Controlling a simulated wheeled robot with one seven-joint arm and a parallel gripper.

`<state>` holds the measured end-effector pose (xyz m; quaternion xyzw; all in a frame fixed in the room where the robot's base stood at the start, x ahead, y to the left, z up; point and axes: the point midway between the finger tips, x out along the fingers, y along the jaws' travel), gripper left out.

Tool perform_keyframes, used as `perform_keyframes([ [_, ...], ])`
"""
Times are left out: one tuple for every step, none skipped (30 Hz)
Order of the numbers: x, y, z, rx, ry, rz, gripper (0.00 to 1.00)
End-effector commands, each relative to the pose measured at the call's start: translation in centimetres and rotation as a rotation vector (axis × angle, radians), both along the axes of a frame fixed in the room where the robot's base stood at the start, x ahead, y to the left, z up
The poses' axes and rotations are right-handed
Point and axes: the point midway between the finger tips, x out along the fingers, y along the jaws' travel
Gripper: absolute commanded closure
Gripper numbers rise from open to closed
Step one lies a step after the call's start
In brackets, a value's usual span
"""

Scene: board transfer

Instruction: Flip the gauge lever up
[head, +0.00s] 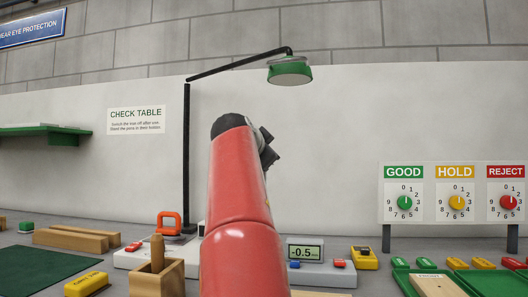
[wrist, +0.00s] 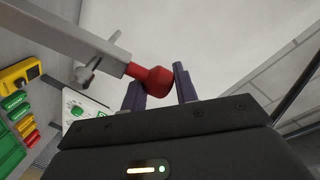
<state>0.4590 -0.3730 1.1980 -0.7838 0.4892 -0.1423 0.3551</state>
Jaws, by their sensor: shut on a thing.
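The gauge lever shows in the wrist view as a grey bar (wrist: 75,38) coming from the upper left and ending in a red knob (wrist: 154,79). My gripper (wrist: 160,82) has its two dark fingers on either side of that knob and is shut on it. In the head view my red arm covers the lever and most of my gripper. The gauge's display (head: 305,253) reads -0.5 mm on a light base (head: 325,274), right of my arm. I cannot tell the lever's tilt from the head view.
A lamp with a green shade (head: 289,71) hangs above my arm. A wooden block with a peg (head: 157,278) stands left of it. A board with GOOD, HOLD and REJECT dials (head: 454,216) stands at right, behind green trays (head: 492,281).

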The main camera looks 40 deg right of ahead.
Motion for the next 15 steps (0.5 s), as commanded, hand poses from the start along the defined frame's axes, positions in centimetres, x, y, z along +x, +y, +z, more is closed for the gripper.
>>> perform_keyframes([
  [0.69, -0.12, -1.25, 0.019, 0.019, 0.002, 0.67],
  [0.69, -0.11, -1.23, 0.019, 0.019, 0.002, 0.63],
  [0.67, -0.10, -1.19, 0.018, 0.018, 0.003, 0.58],
  [0.65, -0.09, -1.14, 0.017, 0.017, 0.003, 0.54],
  [0.61, -0.09, -1.10, 0.017, 0.017, 0.002, 0.51],
  [0.58, -0.08, -1.05, 0.016, 0.016, 0.003, 0.51],
  [0.57, -0.07, -1.00, 0.015, 0.015, 0.003, 0.51],
  [0.54, -0.07, -0.96, 0.015, 0.015, 0.002, 0.51],
  [0.51, -0.07, -0.90, 0.013, 0.014, 0.002, 0.51],
  [0.48, -0.07, -0.87, 0.014, 0.013, 0.002, 0.51],
  [0.46, -0.06, -0.84, 0.013, 0.012, 0.002, 0.51],
  [0.42, -0.02, -0.79, 0.013, 0.012, 0.002, 0.51],
  [0.36, 0.07, -0.76, 0.011, 0.012, 0.002, 0.51],
  [0.28, 0.21, -0.74, 0.011, 0.010, 0.002, 0.51],
  [0.12, 0.53, -0.71, 0.011, 0.010, 0.003, 0.51],
])
